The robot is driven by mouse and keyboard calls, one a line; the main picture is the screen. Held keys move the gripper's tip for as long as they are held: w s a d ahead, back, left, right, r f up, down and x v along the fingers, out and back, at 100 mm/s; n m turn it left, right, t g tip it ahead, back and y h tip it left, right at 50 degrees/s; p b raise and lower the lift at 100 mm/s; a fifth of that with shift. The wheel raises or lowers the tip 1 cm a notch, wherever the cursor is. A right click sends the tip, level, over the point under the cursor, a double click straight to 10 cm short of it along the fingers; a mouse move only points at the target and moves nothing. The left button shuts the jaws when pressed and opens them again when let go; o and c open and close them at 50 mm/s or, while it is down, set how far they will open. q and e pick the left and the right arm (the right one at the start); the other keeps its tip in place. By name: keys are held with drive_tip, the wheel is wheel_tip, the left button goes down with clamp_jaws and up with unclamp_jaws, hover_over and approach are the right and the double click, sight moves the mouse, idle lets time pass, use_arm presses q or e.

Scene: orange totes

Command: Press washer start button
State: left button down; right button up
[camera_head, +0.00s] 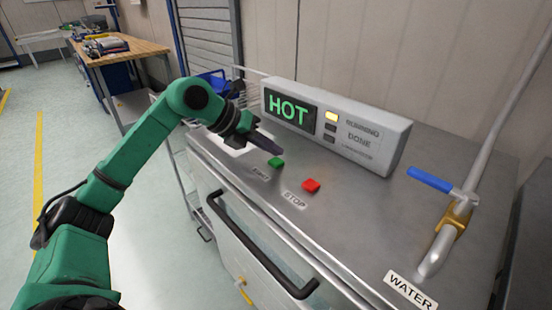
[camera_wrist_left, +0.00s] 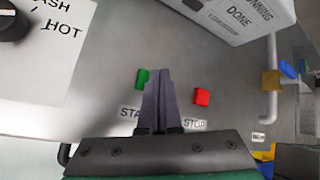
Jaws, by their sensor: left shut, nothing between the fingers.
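The washer has a grey metal top (camera_head: 345,215) with a green START button (camera_head: 276,163) and a red STOP button (camera_head: 311,185). My left gripper (camera_head: 274,148) is shut and empty, its fingertips just behind and above the green button in the head view. In the left wrist view, the closed fingers (camera_wrist_left: 160,85) partly cover the green button (camera_wrist_left: 141,80) and its label. The red button (camera_wrist_left: 202,97) is to their right. I cannot tell whether the fingertips touch anything. My right gripper is not in view.
A control box (camera_head: 350,130) behind the buttons reads HOT, with a yellow light (camera_head: 331,116) beside RUNNING. A dial (camera_wrist_left: 14,22) is at the wrist view's upper left. A pipe with a blue-handled WATER valve (camera_head: 430,180) stands right. A handle bar (camera_head: 262,255) crosses the front.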

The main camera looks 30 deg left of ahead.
sight(272, 163)
use_arm(q)
wheel_tip(272, 163, up, 5)
drive_tip(key=p, duration=0.5)
drive_tip(key=shift+r, duration=0.15)
drive_tip(key=shift+f, duration=0.2)
idle(0.4)
